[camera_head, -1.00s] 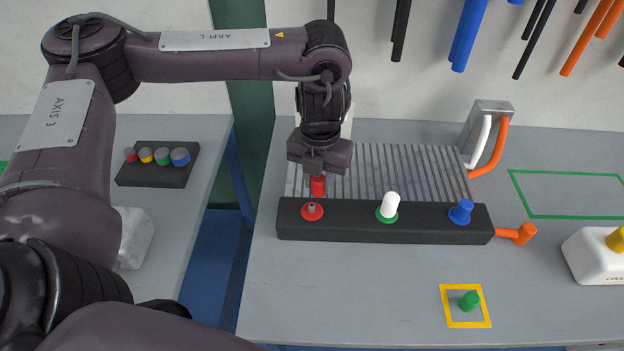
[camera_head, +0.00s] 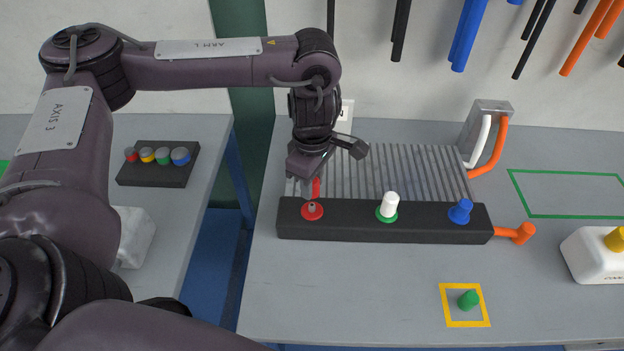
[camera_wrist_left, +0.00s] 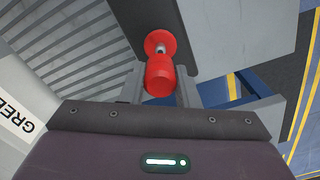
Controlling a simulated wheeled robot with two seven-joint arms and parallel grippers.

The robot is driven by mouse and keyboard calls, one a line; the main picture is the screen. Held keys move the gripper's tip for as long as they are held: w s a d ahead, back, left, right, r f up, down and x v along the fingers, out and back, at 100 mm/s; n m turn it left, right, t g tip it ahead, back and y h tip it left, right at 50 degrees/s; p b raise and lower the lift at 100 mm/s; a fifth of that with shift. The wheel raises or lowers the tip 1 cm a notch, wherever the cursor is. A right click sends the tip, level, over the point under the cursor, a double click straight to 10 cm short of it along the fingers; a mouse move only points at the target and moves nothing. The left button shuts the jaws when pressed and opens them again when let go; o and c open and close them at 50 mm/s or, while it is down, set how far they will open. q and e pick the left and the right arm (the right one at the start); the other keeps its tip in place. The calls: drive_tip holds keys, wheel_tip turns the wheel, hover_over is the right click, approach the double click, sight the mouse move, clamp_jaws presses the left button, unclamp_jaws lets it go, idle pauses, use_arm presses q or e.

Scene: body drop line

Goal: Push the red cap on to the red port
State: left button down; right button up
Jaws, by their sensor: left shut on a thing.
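The red cap (camera_head: 316,188) is held in my left gripper (camera_head: 312,182), just behind the red port (camera_head: 312,211) at the left end of the black bar (camera_head: 345,229). In the left wrist view the red cap (camera_wrist_left: 158,78) sits between the two fingers of my left gripper (camera_wrist_left: 159,84). The red port (camera_wrist_left: 158,42) shows beyond it, with a short grey stub. The cap appears lined up closely with the stub; whether they touch I cannot tell. In the head view the fingers partly hide the cap. My right gripper is out of view.
A white cap (camera_head: 390,203) stands on the green port and a blue piece (camera_head: 461,211) on the blue port. A green cap (camera_head: 469,300) lies in a yellow square. A ribbed plate (camera_head: 420,170) lies behind the bar.

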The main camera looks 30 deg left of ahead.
sight(312, 205)
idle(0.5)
use_arm(q)
drive_tip(key=shift+f+b, duration=0.85)
drive_tip(key=shift+f, duration=0.8)
drive_tip(key=shift+r+p, duration=0.1)
drive_tip(key=shift+p, duration=0.35)
idle(0.3)
drive_tip(key=shift+f+b, duration=0.65)
drive_tip(key=shift+f, duration=0.25)
drive_tip(key=shift+s+f+b, duration=0.1)
drive_tip(key=shift+f+b, duration=0.35)
drive_tip(key=shift+f, duration=0.15)
